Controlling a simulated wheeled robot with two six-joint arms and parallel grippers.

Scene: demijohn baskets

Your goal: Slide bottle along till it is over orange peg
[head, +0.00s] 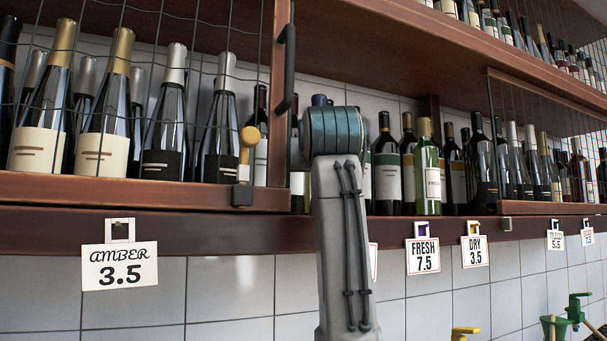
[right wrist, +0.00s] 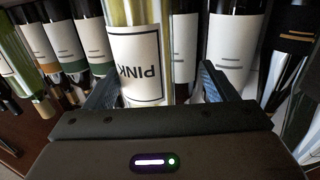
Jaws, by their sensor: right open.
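A pale yellow-green bottle with a white label reading PINK (right wrist: 136,60) stands in the middle of the right wrist view, its label upside down there. My right gripper (right wrist: 160,88) is open, with one blue finger on each side of this bottle. Contact with the glass cannot be told. In the head view my right arm hides the bottle and gripper. Under the shelf, a small yellow-orange peg (head: 473,229) shows in the holder of the DRY tag (head: 475,251). A brownish peg (head: 121,231) shows above the AMBER tag (head: 120,267). My left gripper is not in view.
The wooden shelf (head: 60,222) is crowded with bottles. A green bottle labelled FRESH (head: 427,170) stands right of my arm. A wire door with a dark handle (head: 287,55) is at left. Dark bottles (right wrist: 222,50) stand close around the gripper.

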